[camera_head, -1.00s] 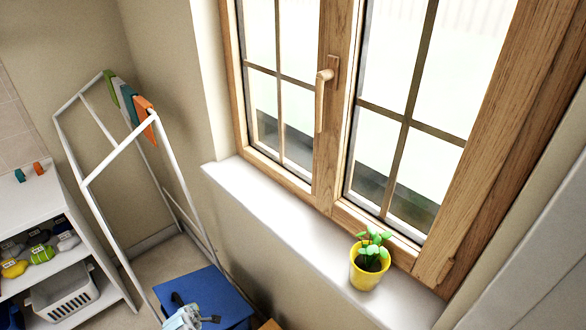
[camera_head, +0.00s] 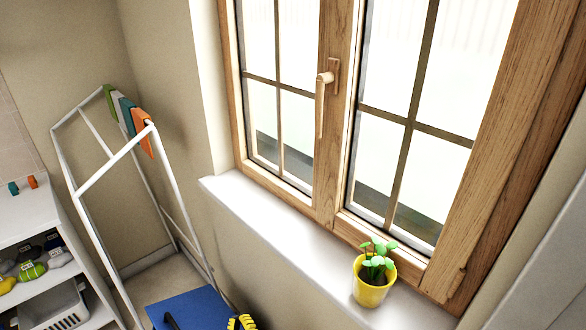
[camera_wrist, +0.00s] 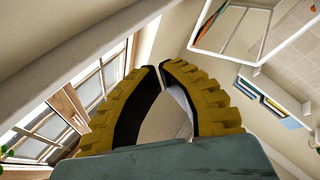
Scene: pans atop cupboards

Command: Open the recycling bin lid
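A flat blue surface (camera_head: 197,306) shows at the bottom of the head view, on the floor side below the window sill. I cannot tell for sure whether it is the recycling bin lid. My gripper (camera_wrist: 158,67) fills the middle of the wrist view. Its yellow ridged fingers with black inner pads curve in until the tips almost meet, with nothing seen between them. In the head view only a yellow and black part of it shows at the bottom edge, just right of the blue surface. No bin shows clearly in the wrist view.
A white drying rack (camera_head: 98,172) with coloured cloths stands behind the blue surface. A yellow plant pot (camera_head: 372,283) stands on the white sill (camera_head: 268,236) below the wooden window.

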